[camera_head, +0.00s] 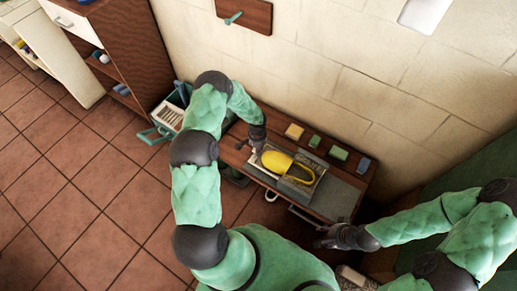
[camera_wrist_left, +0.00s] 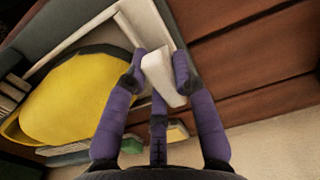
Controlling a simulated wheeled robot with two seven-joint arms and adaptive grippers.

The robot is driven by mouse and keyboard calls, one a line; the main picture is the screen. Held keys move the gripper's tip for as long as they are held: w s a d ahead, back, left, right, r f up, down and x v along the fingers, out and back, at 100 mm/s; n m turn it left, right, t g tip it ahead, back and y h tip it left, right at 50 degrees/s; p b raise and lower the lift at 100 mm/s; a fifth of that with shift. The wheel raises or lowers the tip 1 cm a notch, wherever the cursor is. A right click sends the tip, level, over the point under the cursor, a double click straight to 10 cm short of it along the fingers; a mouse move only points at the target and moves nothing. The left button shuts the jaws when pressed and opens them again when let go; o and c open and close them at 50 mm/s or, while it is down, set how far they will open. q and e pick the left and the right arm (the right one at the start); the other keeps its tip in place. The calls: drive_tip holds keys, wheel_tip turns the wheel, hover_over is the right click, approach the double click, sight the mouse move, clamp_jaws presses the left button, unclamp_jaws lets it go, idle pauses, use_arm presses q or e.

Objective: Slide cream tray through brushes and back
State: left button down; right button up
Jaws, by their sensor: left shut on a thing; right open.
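The cream tray (camera_wrist_left: 75,37) carries a yellow shoe-like thing (camera_wrist_left: 80,97). My left gripper (camera_wrist_left: 160,78) is shut on the tray's cream handle block, with its purple fingers around it. In the head view my left gripper (camera_head: 257,143) is at the upper left end of the tray, and the yellow thing (camera_head: 277,161) lies beside it. A grey brush frame (camera_head: 300,173) stands across the right part of the yellow thing. Dark bristles (camera_wrist_left: 12,92) show at the left in the wrist view. My right gripper (camera_head: 331,238) is open and empty, below the bench's right end.
The brown bench (camera_head: 232,157) stands against the pale wall. Several small blocks, including an orange one (camera_head: 294,131) and a green one (camera_head: 338,153), lie along its back. A grey slab (camera_head: 336,196) is at the right.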

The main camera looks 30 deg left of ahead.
use_arm(q)
drive_tip(key=c, duration=1)
unclamp_jaws()
drive_tip(key=shift+a, duration=0.35)
drive_tip(key=shift+d, duration=0.1)
drive_tip(key=shift+r, duration=0.5)
wheel_tip(320, 180, up, 11)
drive_tip(key=s+d+f+h+p, duration=0.15)
drive_tip(key=s+d, duration=0.25)
drive_tip(key=d, duration=0.4)
drive_tip(key=s+d+f+h+p, duration=0.1)
drive_tip(key=s+d+h, duration=0.1)
drive_tip(key=s+d, duration=0.35)
drive_tip(key=s+d+n, duration=0.1)
drive_tip(key=s+d, duration=0.2)
drive_tip(key=s, duration=0.1)
drive_tip(key=s+d+r+n+p, duration=0.1)
drive_tip(key=s+d, duration=0.2)
drive_tip(key=s, duration=0.1)
drive_tip(key=s+d+r, duration=0.1)
drive_tip(key=s+d, duration=0.3)
drive_tip(key=shift+s+n+h, duration=0.2)
drive_tip(key=shift+n+h, duration=0.05)
drive_tip(key=shift+n, duration=0.15)
